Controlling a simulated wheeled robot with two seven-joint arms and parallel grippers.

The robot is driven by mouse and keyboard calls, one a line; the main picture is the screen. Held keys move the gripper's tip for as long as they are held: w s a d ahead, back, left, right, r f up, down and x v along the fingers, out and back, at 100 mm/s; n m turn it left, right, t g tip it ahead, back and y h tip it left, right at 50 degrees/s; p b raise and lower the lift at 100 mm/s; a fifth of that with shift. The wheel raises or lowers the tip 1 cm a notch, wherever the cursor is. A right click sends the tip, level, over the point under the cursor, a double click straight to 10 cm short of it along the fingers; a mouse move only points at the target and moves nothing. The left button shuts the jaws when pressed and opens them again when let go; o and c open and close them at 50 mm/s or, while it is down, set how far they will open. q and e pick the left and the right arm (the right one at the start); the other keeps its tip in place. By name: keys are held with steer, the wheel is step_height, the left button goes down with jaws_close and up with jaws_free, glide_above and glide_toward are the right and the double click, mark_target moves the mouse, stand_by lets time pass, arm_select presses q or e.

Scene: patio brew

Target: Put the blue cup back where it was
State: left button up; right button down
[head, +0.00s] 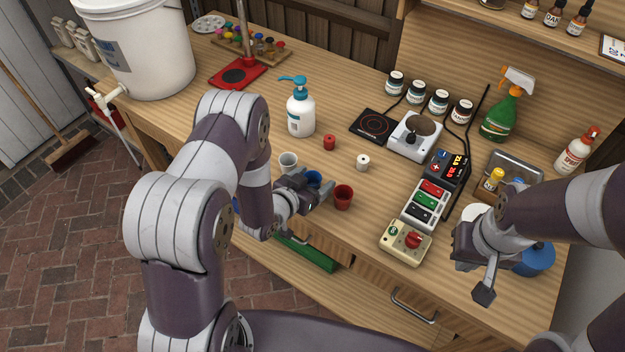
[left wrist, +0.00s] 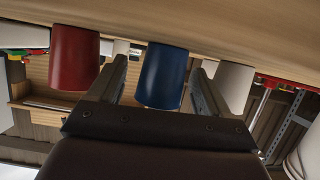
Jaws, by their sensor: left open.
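The blue cup (head: 313,177) stands on the wooden bench between a pale grey cup (head: 288,161) and a red cup (head: 343,197). My left gripper (head: 317,188) is open around the blue cup, and partly hides it in the head view. In the left wrist view, which shows the bench at the top, the blue cup (left wrist: 163,76) is between the two spread fingers, with visible gaps. The red cup (left wrist: 74,58) is outside one finger and the pale cup (left wrist: 234,84) outside the other. My right gripper (head: 482,275) is over the bench's right side; its jaw opening is unclear.
A small red item (head: 329,142) and a small white item (head: 362,162) stand behind the cups. A white pump bottle (head: 301,115) is farther back. A control box with a red button (head: 405,242) sits to the right, near the front edge.

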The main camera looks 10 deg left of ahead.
arm_select(q)
steer(key=shift+r, duration=0.3)
steer(key=shift+s+a, duration=0.2)
steer(key=shift+s, duration=0.15)
steer(key=s+a+r+g+y, duration=0.4)
steer(key=s+a+r+g, duration=0.25)
steer(key=s, duration=0.25)
steer(key=s+d+r+n+g, duration=0.2)
steer(key=s+r, duration=0.4)
steer(key=s, duration=0.3)
steer(key=n+g, duration=0.1)
steer(key=g, duration=0.1)
steer(key=shift+s+d+g+y, duration=0.25)
steer(key=shift+d+g+y, duration=0.05)
steer(key=shift+g, duration=0.05)
